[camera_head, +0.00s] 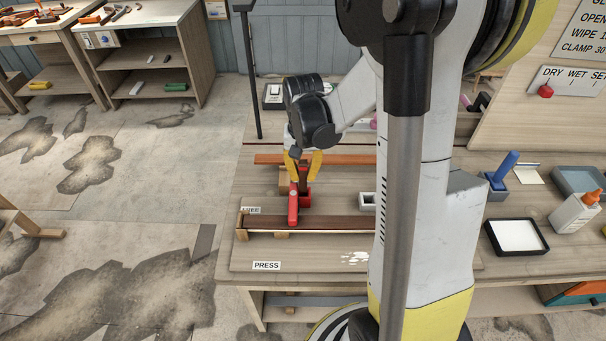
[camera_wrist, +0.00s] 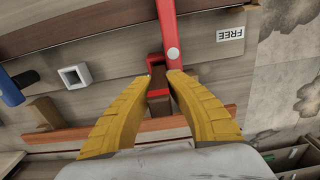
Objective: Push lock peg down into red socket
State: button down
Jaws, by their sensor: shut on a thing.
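My gripper (camera_head: 303,158) has its yellow fingers pointing down over the bench, shut on a small brown peg (camera_head: 303,174). In the wrist view the peg (camera_wrist: 156,73) shows as a dark brown block between the fingertips of my gripper (camera_wrist: 160,76). The red socket (camera_head: 304,192) stands directly below the fingers. In the wrist view red socket walls (camera_wrist: 158,93) show by the peg; I cannot tell how deep the peg sits. A red bar (camera_head: 292,205) with a pale round pin runs from beside the socket toward the near strip.
Reddish-brown strips (camera_head: 340,158) lie behind and in front of the socket on the bench (camera_head: 330,257). A white square holder (camera_head: 367,200) stands to the right. A blue-handled tool (camera_head: 503,170), a black-rimmed tray (camera_head: 516,237) and a glue bottle (camera_head: 575,213) are farther right. The front left bench is mostly clear.

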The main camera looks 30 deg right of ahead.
jog(key=shift+f+b, duration=0.9)
jog(key=shift+f, duration=0.15)
jog(key=shift+r+p, duration=0.6)
jog(key=shift+r, duration=0.2)
jog(key=shift+f+b, duration=1)
jog(key=shift+b, duration=0.1)
dwell(1.5)
jog(key=c, duration=1.4)
grip_release()
jog(key=shift+r, duration=0.2)
notch_tip(320, 180, up, 12)
jog(key=shift+f, duration=0.1)
